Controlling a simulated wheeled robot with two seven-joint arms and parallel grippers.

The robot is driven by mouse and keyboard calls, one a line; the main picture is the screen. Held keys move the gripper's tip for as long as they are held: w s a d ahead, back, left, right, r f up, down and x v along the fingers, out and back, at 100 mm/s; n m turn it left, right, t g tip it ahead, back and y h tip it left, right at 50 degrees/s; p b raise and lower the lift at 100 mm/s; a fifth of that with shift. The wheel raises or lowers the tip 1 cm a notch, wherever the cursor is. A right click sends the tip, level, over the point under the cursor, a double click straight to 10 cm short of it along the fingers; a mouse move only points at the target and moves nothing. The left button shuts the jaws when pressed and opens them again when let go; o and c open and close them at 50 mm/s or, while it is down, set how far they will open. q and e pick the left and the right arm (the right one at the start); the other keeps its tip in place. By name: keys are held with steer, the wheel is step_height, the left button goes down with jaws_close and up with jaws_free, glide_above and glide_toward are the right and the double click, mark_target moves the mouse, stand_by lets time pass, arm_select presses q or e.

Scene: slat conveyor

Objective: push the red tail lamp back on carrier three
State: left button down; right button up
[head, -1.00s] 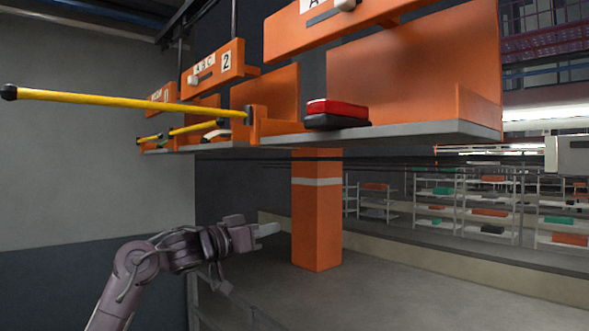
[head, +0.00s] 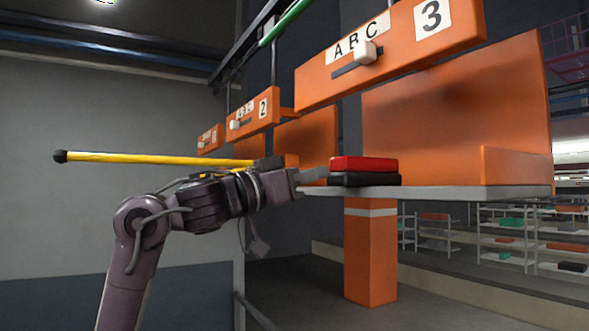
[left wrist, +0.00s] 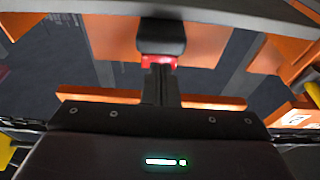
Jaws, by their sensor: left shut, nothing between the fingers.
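The red tail lamp (head: 363,164), red on top with a black base, sits near the front left edge of carrier three's grey shelf (head: 470,192). Carrier three is orange, with a "3" on its header (head: 433,15). My left gripper (head: 315,174) is shut and empty, at shelf height just left of the lamp, its tip pointing at it. In the left wrist view the lamp (left wrist: 161,38) is straight ahead of the shut fingers (left wrist: 160,82). I cannot tell whether they touch it. My right gripper is not in view.
Carrier two (head: 251,109) hangs to the left behind. A yellow bar (head: 150,158) runs behind my left arm. An orange post (head: 370,255) stands below the shelf. The shelf right of the lamp is clear, with an orange panel (head: 455,105) behind it.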

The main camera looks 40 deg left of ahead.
arm_select(q)
steer(key=shift+w+d+r, duration=0.1)
steer(key=shift+w+d, duration=0.25)
steer(key=shift+w, duration=0.05)
steer(key=shift+s+a, duration=0.1)
steer(key=shift+a, duration=0.1)
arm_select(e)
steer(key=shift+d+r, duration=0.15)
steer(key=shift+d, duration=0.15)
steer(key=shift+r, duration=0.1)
